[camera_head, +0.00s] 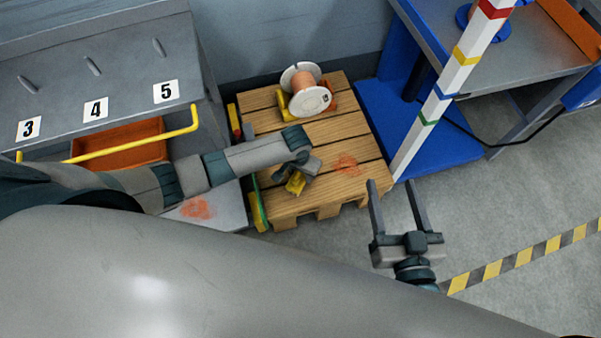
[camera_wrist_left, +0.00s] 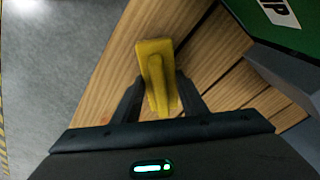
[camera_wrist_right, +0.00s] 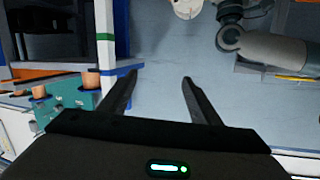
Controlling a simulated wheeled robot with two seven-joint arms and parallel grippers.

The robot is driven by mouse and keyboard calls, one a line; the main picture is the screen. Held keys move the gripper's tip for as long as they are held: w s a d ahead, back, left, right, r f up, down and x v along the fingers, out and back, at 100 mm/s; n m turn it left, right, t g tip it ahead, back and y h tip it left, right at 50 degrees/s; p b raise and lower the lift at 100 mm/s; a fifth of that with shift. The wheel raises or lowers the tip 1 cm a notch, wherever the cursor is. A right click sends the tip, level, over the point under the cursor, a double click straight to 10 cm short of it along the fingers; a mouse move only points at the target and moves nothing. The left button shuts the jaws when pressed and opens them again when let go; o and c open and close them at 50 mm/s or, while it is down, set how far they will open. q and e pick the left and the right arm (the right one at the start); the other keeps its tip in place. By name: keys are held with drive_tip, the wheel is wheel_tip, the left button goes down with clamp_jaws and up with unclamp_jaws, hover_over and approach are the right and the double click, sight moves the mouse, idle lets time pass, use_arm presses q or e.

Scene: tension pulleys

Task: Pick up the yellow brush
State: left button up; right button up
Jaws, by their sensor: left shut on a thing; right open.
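The yellow brush (camera_head: 295,183) is at the front part of the wooden pallet, below my left gripper (camera_head: 300,174). In the left wrist view the brush (camera_wrist_left: 156,75) stands out between the two fingers of my left gripper (camera_wrist_left: 157,95), which are shut on it. Wooden slats lie behind it; I cannot tell whether the brush touches them. My right gripper (camera_head: 392,188) is open and empty over the grey floor, right of the pallet. In the right wrist view its fingers (camera_wrist_right: 160,78) are wide apart with nothing between them.
The pallet (camera_head: 345,140) carries a copper-coloured spool (camera_head: 303,82) on a yellow stand at the back. A striped pole (camera_head: 437,104) and a blue-framed table (camera_head: 530,60) stand to the right. A numbered grey cabinet (camera_head: 60,75) with a yellow rail (camera_head: 130,145) stands left.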

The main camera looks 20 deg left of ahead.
use_arm(q)
wheel_tip(320, 180, up, 4)
drive_tip(key=shift+d+f+p, duration=0.1)
drive_tip(key=shift+p, duration=0.65)
drive_tip(key=s+d+r+p, duration=0.2)
drive_tip(key=s+d+r, duration=0.3)
drive_tip(key=d, duration=0.5)
drive_tip(key=shift+d+r+p, duration=0.2)
drive_tip(key=shift+r+p, duration=0.1)
drive_tip(key=shift+r, duration=0.4)
use_arm(e)
drive_tip(key=s+d+f+g+h, duration=0.2)
drive_tip(key=s+d+f+g, duration=0.3)
drive_tip(key=f, duration=0.4)
drive_tip(key=s+g, duration=0.1)
drive_tip(key=g, duration=0.1)
drive_tip(key=shift+s+f+g+h, duration=0.25)
drive_tip(key=shift+f+g+h, duration=0.05)
drive_tip(key=shift+w, duration=0.1)
